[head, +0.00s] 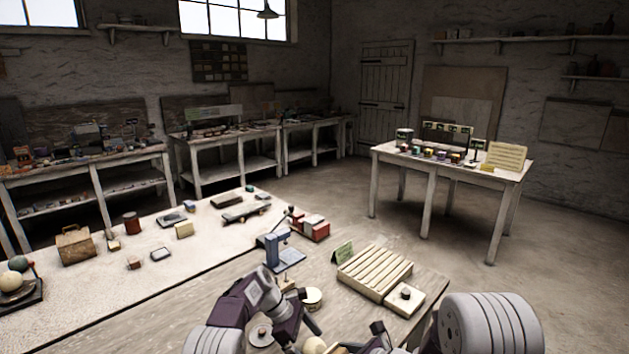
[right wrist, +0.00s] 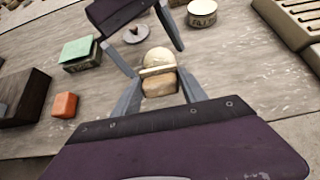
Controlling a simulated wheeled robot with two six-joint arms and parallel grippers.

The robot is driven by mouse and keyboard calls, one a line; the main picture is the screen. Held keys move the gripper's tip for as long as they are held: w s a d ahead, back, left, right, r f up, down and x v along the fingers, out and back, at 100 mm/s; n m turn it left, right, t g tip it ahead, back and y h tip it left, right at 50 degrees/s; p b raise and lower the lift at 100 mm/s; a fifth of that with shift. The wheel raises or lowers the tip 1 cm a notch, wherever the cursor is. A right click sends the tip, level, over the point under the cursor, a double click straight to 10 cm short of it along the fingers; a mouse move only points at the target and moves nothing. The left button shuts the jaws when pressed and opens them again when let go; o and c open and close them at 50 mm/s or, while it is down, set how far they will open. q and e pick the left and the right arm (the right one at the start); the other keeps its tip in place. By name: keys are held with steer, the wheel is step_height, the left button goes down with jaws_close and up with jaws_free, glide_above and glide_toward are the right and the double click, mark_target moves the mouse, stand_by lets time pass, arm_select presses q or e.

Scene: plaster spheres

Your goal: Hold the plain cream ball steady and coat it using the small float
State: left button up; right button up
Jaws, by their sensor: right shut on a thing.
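The plain cream ball (right wrist: 160,58) sits on the worktop in the right wrist view; its top also shows at the bottom edge of the head view (head: 315,345). My right gripper (right wrist: 158,90) is shut on the small float (right wrist: 158,84), a tan block with a pale thin plate. The plate overlaps the ball's near side; I cannot tell if they touch. My left gripper (right wrist: 159,62) reaches in from above in that view, its fingers spread on either side of the ball with small gaps visible. The left gripper also shows in the head view (head: 297,330).
A round tin (right wrist: 202,12), a grey disc (right wrist: 137,34), a green-topped block (right wrist: 79,53), an orange block (right wrist: 65,105) and a dark box (right wrist: 25,98) stand around the ball. A slatted rack (head: 372,272) and a blue stand (head: 281,251) are farther back.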

stand_by(0.4)
arm_select(q)
steer(key=shift+v, duration=3.5)
